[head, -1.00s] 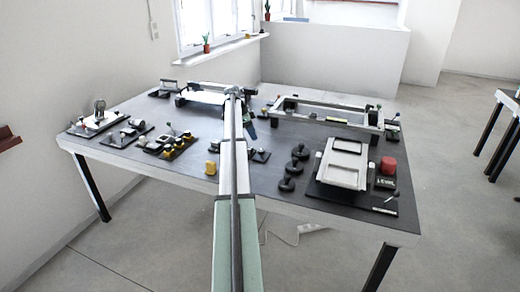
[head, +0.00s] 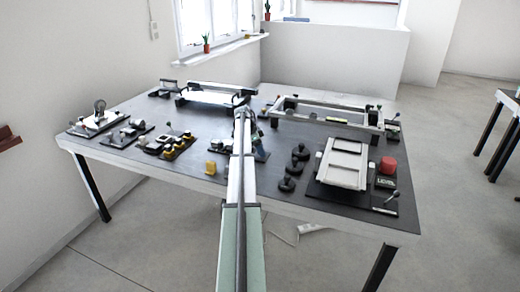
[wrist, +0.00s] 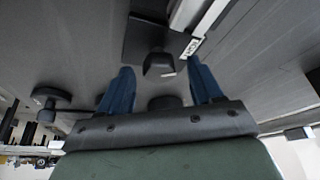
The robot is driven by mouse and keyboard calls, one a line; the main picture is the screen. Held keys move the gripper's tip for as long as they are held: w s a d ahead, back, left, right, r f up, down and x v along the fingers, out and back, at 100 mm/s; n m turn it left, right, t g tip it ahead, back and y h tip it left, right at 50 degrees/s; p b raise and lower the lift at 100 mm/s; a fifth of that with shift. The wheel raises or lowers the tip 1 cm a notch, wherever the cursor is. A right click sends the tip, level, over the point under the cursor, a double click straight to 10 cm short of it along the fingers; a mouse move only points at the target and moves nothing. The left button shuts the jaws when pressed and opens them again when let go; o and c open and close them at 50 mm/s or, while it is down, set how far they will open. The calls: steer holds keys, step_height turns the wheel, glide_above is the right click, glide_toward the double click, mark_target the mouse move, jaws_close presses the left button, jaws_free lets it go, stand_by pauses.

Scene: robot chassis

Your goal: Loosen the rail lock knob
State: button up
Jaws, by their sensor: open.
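In the wrist view my gripper (wrist: 161,66) has its two blue fingers spread apart with nothing held. A dark faceted knob (wrist: 158,65) on a dark base plate (wrist: 140,40) shows beyond the fingers, in line with the gap and apart from them. A small white label lies beside it; I cannot read it surely, nor tell surely that this is the rail lock knob. In the head view my gripper (head: 253,127) is near the middle of the table, mostly hidden behind my arm, which also covers what lies beneath.
A dark round knob (wrist: 50,97) shows left in the wrist view. In the head view a pale rail frame (head: 330,120) stands at the back right, and several black knobs (head: 290,183) lie near a pale plate (head: 341,163) and red button (head: 388,165). A yellow piece (head: 211,168) is left of my arm.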

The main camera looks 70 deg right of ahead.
steer(key=c, duration=1.1)
steer(key=shift+o, duration=0.2)
